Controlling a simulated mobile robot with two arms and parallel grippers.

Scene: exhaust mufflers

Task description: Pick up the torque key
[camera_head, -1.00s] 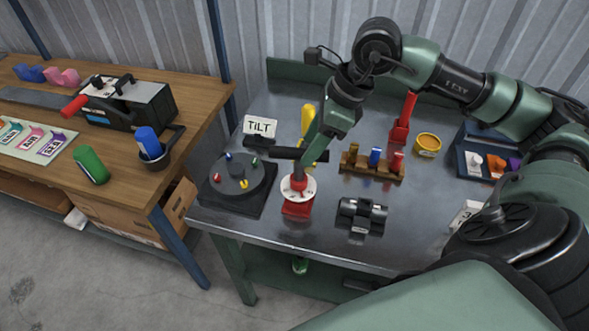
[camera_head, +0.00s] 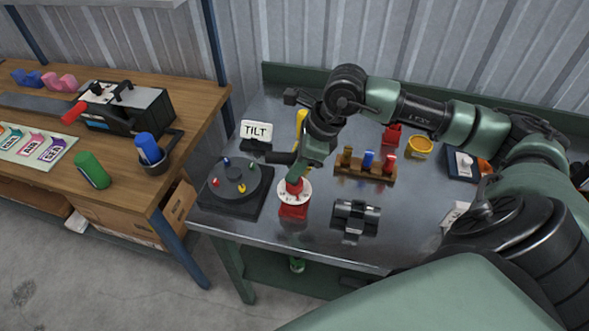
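The tool I take to be the torque key (camera_head: 280,158) has a black crossbar above a red stem. It stands upright at a red block (camera_head: 293,212) with a white marked dial (camera_head: 306,193), near the front left of the metal bench. My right gripper (camera_head: 305,168) points down right at this tool, over the crossbar. The gripper hides the right part of the bar, and whether its fingers touch or close on it cannot be made out. My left gripper is out of view.
On the metal bench (camera_head: 255,230) are a black disc fixture (camera_head: 238,187), a TILT sign (camera_head: 256,129), a wooden rack (camera_head: 365,173), a black clamp (camera_head: 355,218) and a yellow tin (camera_head: 419,147). A yellow handle (camera_head: 300,122) stands behind my gripper. A wooden table stands left.

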